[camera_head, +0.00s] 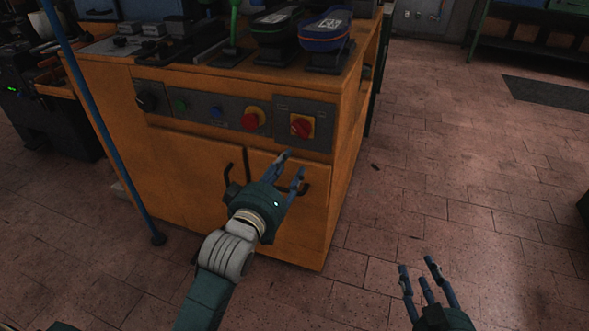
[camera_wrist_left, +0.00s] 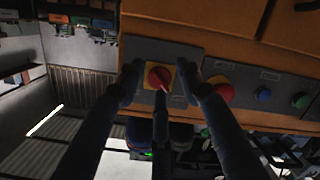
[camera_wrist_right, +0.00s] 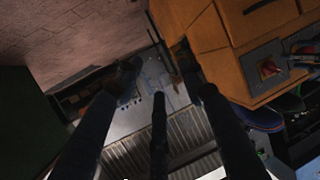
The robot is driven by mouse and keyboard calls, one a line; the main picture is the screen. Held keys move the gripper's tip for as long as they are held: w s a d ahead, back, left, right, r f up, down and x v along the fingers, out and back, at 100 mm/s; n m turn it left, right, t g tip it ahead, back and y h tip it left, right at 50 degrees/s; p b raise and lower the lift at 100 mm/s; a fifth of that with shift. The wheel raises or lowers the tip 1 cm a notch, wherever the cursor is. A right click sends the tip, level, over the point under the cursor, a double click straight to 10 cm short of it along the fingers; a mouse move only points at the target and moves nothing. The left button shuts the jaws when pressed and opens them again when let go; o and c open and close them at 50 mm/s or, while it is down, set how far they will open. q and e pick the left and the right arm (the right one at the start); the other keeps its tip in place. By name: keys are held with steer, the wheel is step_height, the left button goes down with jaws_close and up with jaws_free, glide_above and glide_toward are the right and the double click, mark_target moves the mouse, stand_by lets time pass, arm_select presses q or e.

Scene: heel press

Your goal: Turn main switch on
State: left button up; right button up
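The main switch (camera_head: 301,127), a red rotary knob on a yellow plate, sits on a grey panel at the right end of the orange cabinet's front. In the left wrist view the knob (camera_wrist_left: 158,77) shows between my left fingertips, farther off than they are. Its on or off position is not clear. My left gripper (camera_head: 291,170) is open and empty, in front of the cabinet and just below the switch in the head view, apart from it. My right gripper (camera_head: 417,265) is open and empty over the floor, right of the cabinet. The switch (camera_wrist_right: 269,69) also shows in the right wrist view.
Left of the switch are a red button on yellow (camera_head: 252,119), a blue button (camera_head: 216,113), a green button (camera_head: 181,105) and a black knob (camera_head: 146,101). Black door handles (camera_head: 306,180) stick out below. Shoe-shaped parts (camera_head: 325,30) stand on top.

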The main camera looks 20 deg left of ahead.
arm_select(q)
steer(key=n+t+b, duration=0.1)
glide_toward(299, 131)
steer(key=w+b, duration=0.1)
steer(key=w, duration=0.3)
steer(key=w+b, duration=0.1)
steer(key=w, duration=0.3)
steer(key=shift+w+f, duration=0.2)
steer(key=shift+w, duration=0.2)
steer(key=shift+w+d+b, duration=0.1)
steer(key=shift+w+b, duration=0.15)
steer(key=shift+b, duration=0.05)
arm_select(e)
step_height(299, 131, up, 17)
steer(key=s+a+t+y, duration=0.1)
steer(key=t+y, duration=0.1)
steer(key=t, duration=0.5)
steer(key=shift+a+y, duration=0.25)
steer(key=shift+y, duration=0.05)
arm_select(q)
steer(key=shift+c, duration=0.2)
arm_select(e)
steer(key=shift+s+f, duration=0.1)
arm_select(q)
jaws_close()
